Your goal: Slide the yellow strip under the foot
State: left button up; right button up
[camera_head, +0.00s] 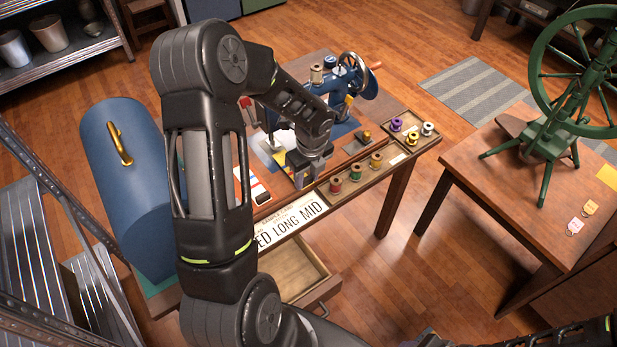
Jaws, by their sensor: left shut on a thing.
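The blue sewing machine (342,84) stands at the back of the wooden table, with its handwheel on the right. My left arm reaches over the table and hides much of the machine, and I cannot make out its foot. My left gripper (299,181) points down at the table in front of the machine and is shut. A small bit of the yellow strip (280,157) shows just left of the gripper, over a pale patch; the rest is hidden. Dark parts of my right arm show at the bottom right edge, too cropped to read the jaws.
Thread spools (355,170) stand in a tray along the table's front right edge. A lettered sign (292,222) and an open drawer (305,272) are at the front. A blue machine cover (125,190) stands left. A green spinning wheel (560,135) stands on the right table.

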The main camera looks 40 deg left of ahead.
pick_arm(q)
jog(key=shift+w+a, duration=0.25)
jog(key=shift+a, duration=0.5)
jog(key=shift+a+p, duration=0.2)
jog(key=shift+p, duration=0.15)
jog(key=shift+w+a+p, duration=0.2)
jog(key=shift+a+p, duration=0.05)
jog(key=shift+a, duration=0.4)
jog(key=shift+w+a+p, duration=0.2)
jog(key=shift+a, duration=0.4)
jog(key=shift+f, duration=0.2)
jog(key=o, duration=1.1)
